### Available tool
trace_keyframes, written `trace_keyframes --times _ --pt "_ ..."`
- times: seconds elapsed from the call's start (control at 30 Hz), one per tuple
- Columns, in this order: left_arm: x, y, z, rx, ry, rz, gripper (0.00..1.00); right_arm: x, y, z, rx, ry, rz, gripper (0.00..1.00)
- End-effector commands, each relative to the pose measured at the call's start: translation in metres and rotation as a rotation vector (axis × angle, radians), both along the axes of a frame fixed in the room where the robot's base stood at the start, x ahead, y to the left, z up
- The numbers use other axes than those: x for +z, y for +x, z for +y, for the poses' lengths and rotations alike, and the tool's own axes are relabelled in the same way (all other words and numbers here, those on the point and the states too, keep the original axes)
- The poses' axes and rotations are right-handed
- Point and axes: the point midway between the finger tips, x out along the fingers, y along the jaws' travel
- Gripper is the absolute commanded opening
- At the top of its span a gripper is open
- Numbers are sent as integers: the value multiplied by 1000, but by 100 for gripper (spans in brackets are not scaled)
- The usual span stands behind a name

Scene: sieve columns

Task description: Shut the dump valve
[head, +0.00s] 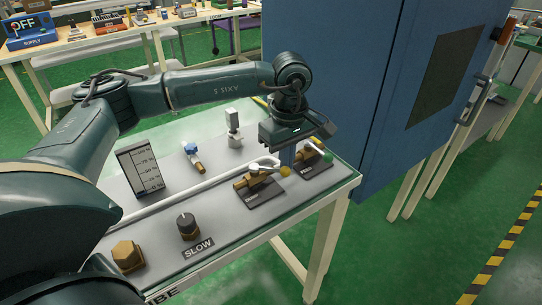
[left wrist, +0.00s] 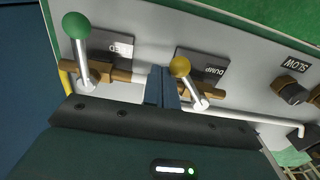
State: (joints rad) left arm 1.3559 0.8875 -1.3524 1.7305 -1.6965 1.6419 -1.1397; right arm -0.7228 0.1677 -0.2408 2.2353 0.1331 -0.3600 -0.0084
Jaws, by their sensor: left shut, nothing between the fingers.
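The dump valve is a brass body (head: 258,178) on a dark plate, with a metal lever ending in a yellow knob (head: 285,171). In the left wrist view the yellow knob (left wrist: 180,66) and its lever stand beside the DUMP label (left wrist: 209,71); the lever leans across the brass pipe. My left gripper (left wrist: 161,76) is shut and empty, its fingers just left of the yellow knob in that view, close to the lever; I cannot tell whether they touch. My right gripper is not in view.
The feed valve with a green knob (left wrist: 76,25) is on the fingers' other side. A white pipe (head: 200,188) runs along the bench top. A SLOW dial (head: 187,226), blue-handled valve (head: 193,154) and percent gauge (head: 140,168) stand farther left. A blue cabinet (head: 340,80) rises close behind the gripper.

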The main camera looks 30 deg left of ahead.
Motion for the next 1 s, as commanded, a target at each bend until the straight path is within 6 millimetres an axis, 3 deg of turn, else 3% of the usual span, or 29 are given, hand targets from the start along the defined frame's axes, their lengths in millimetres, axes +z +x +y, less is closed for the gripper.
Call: trace_keyframes --times 1.0 --pt "0 -23 -15 0 -1 0 0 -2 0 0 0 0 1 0"
